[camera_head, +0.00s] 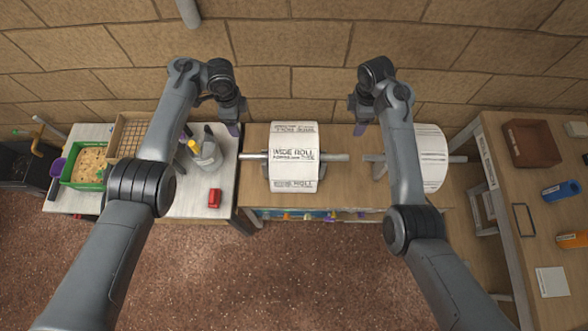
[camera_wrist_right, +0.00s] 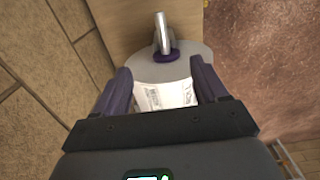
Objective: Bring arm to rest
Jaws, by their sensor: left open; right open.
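My left gripper (camera_head: 234,128) hangs above the seam between the pale left table and the wooden middle table. It is open and empty. My right gripper (camera_head: 360,128) is above the middle table, between two white paper rolls. In the right wrist view its two dark purple fingers (camera_wrist_right: 160,88) are apart with nothing gripped between them. The first paper roll (camera_head: 294,157) sits on a metal bar in the middle. The second paper roll (camera_head: 432,158) is partly hidden behind my right arm. A paper roll with a metal rod (camera_wrist_right: 162,35) shows beyond the fingers in the right wrist view.
The left table (camera_head: 185,205) holds a green tray (camera_head: 84,181), a wire basket (camera_head: 127,136), a bottle container (camera_head: 206,154) and a red object (camera_head: 214,198). A right table (camera_head: 525,195) carries a brown tray (camera_head: 531,143) and a blue item (camera_head: 562,189). The brick wall stands behind the tables; the front floor is clear.

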